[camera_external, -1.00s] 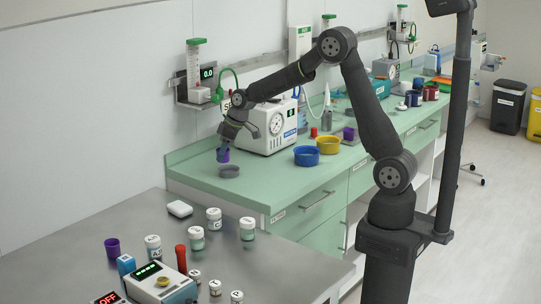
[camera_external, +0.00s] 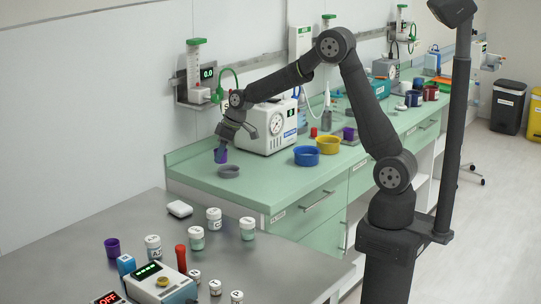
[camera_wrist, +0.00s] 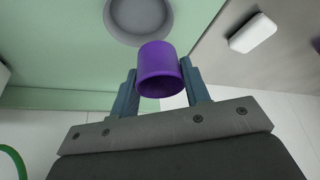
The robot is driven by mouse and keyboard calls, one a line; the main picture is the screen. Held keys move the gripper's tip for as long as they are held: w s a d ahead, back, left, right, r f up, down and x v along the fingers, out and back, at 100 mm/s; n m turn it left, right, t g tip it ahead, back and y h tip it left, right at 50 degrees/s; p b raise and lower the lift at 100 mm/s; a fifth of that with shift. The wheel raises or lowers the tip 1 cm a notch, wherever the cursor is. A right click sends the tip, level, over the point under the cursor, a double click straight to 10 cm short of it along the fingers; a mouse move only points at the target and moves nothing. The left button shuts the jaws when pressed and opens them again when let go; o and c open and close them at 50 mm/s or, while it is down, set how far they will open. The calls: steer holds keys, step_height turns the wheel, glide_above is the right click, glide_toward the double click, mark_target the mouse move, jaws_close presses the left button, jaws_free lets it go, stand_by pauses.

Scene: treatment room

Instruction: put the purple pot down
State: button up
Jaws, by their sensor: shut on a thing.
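The purple pot (camera_external: 220,155) is held between the fingers of my gripper (camera_external: 221,148), over the left end of the green counter. In the wrist view, the purple pot (camera_wrist: 160,72) sits between the two fingers of my gripper (camera_wrist: 159,82), with its open mouth showing. A shallow grey round dish (camera_external: 229,171) lies on the counter just right of and below the pot in the external view. The dish (camera_wrist: 112,22) also shows beyond the pot in the wrist view. I cannot tell whether the pot touches the counter.
A blue bowl (camera_external: 306,156) and a yellow bowl (camera_external: 327,145) stand further right on the green counter (camera_external: 270,190). A white machine with a dial (camera_external: 268,130) stands behind. Another purple pot (camera_external: 112,248) stands on the grey table (camera_external: 270,270) in front, among several jars.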

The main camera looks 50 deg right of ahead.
steer(key=a+n+g+y, duration=0.1)
steer(key=a+n, duration=0.4)
steer(key=a, duration=2.1)
steer(key=shift+s+a+f+n+y, duration=0.2)
steer(key=shift+s+n+y, duration=0.1)
steer(key=shift+s+n, duration=0.1)
steer(key=shift+g, duration=0.3)
steer(key=a+f, duration=0.2)
steer(key=a, duration=0.1)
steer(key=s+a+f, duration=0.1)
steer(key=a+f, duration=0.1)
steer(key=a, duration=0.2)
steer(key=a+f, duration=0.2)
steer(key=a, duration=0.2)
steer(key=shift+s+f, duration=0.35)
steer(key=shift+f, duration=0.05)
steer(key=shift+a+f, duration=0.2)
steer(key=shift+f, duration=1.65)
steer(key=shift+f, duration=0.15)
steer(key=o, duration=0.9)
